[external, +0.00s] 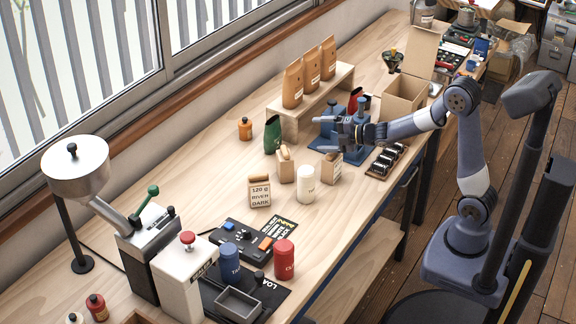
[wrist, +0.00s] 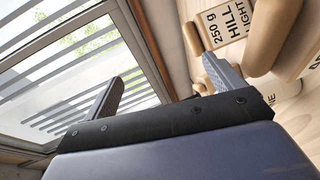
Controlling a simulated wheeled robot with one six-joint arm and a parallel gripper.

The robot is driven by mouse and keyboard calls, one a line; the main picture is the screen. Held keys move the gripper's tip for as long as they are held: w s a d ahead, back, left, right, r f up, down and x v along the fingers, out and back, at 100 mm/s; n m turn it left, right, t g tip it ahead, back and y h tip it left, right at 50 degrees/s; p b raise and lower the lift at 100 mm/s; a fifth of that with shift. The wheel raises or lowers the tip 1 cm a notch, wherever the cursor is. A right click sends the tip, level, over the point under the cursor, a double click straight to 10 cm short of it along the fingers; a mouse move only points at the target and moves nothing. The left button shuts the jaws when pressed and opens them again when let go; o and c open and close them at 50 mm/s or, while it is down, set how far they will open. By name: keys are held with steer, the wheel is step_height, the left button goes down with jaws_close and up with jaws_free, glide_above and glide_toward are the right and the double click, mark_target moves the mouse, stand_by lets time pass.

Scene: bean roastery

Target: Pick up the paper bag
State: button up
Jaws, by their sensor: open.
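My gripper (external: 327,130) is open and empty, held above the bench in the external view. Its two fingers also show in the wrist view (wrist: 162,82). Several paper bags are in view. A bag labelled 120 g River Dark (external: 260,193) stands at the front. Two smaller-looking bags, one (external: 285,168) behind it and one (external: 331,168) just below my gripper, stand near a white canister. In the wrist view, a bag labelled 250 g Hill Light (wrist: 228,22) is beyond the right finger. Three tall brown bags (external: 311,70) stand on the riser. The task names no particular bag.
The wooden riser (external: 345,76) stands behind my gripper, with a blue device (external: 348,147) close below. The white canister (external: 306,184), green bag (external: 272,134) and open carton (external: 404,94) are nearby. A grinder and scale crowd the front. Bare bench lies left of the bags.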

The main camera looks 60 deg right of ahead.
mark_target(328, 162)
steer(key=s+f+m, duration=0.1)
steer(key=m, duration=0.2)
steer(key=s+m+h+b, duration=0.1)
steer(key=s+m, duration=0.1)
steer(key=m, duration=0.1)
steer(key=s+f+m+h+b, duration=0.1)
steer(key=m, duration=0.2)
steer(key=shift+s+d+f, duration=0.3)
steer(key=shift+d, duration=0.05)
steer(key=s+d+f+m+g+h+b, duration=0.3)
steer(key=s+f+m, duration=0.35)
steer(key=m, duration=0.55)
steer(key=shift+t, duration=0.7)
steer(key=shift+a+x, duration=0.25)
steer(key=shift+x, duration=1.6)
steer(key=shift+a+x, duration=0.2)
steer(key=shift+x, duration=1.65)
steer(key=shift+a+x, duration=0.25)
steer(key=shift+x, duration=1.6)
steer(key=shift+r, duration=0.1)
steer(key=shift+c, duration=0.6)
steer(key=c, duration=1.2)
steer(key=shift+r, duration=0.1)
